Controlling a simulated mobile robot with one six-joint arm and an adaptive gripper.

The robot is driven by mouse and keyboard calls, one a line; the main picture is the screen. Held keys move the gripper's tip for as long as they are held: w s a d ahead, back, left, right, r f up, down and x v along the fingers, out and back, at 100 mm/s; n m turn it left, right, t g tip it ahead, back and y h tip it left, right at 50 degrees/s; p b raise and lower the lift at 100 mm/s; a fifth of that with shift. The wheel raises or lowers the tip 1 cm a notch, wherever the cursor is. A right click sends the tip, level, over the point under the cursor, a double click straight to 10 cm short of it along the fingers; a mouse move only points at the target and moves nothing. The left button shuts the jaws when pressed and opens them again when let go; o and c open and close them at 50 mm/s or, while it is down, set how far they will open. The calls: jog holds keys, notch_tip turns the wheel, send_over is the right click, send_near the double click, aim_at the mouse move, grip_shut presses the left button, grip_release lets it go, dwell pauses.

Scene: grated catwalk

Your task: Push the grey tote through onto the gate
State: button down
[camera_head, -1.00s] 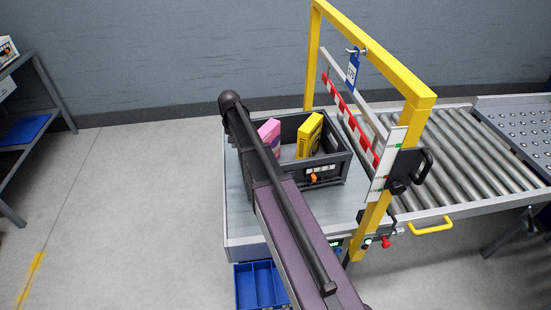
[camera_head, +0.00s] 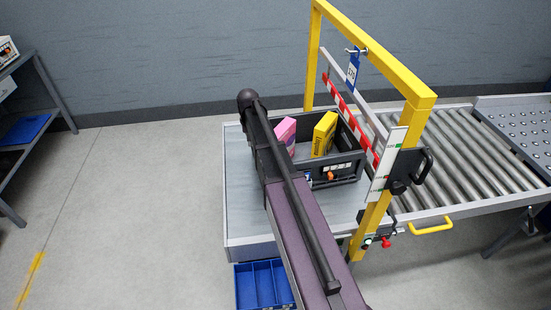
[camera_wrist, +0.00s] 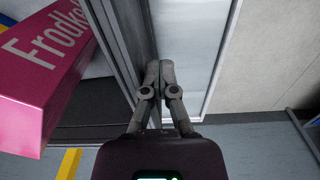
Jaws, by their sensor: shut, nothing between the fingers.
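The dark grey tote (camera_head: 352,173) stands upright on the left table, its right end close to the gate. It holds a pink box (camera_head: 285,131) and a yellow box (camera_head: 324,134). The gate is a yellow frame (camera_head: 388,64) with a red-and-white bar (camera_head: 352,115) across it, over the start of the rollers. In the wrist view my gripper (camera_wrist: 158,72) is shut and empty, beside the tote's end wall (camera_wrist: 117,60); I cannot tell if it touches. The pink box shows there at left (camera_wrist: 45,75). In the head view my arm hides the gripper and the tote's left end.
The grey table top (camera_head: 245,215) is clear at left and front. Beyond the gate, the roller conveyor (camera_head: 465,150) is empty. A yellow handle (camera_head: 431,226) and a black handle (camera_head: 424,165) stick out near the gate. A blue bin (camera_head: 262,285) sits below the table.

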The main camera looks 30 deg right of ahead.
aim_at(286, 138)
jog(key=s+d, duration=0.1)
jog(key=d, duration=0.4)
jog(key=s+d, duration=0.2)
jog(key=d, duration=0.3)
jog(key=s+d, duration=0.2)
jog(key=d, duration=0.4)
jog(key=shift+s, duration=0.1)
dwell(1.1)
jog(key=shift+w+a, duration=0.3)
jog(key=shift+a, duration=0.55)
jog(key=shift+w+a, duration=0.25)
jog(key=shift+a, duration=0.55)
notch_tip(286, 138, up, 8)
jog(key=p, duration=0.8)
dwell(0.4)
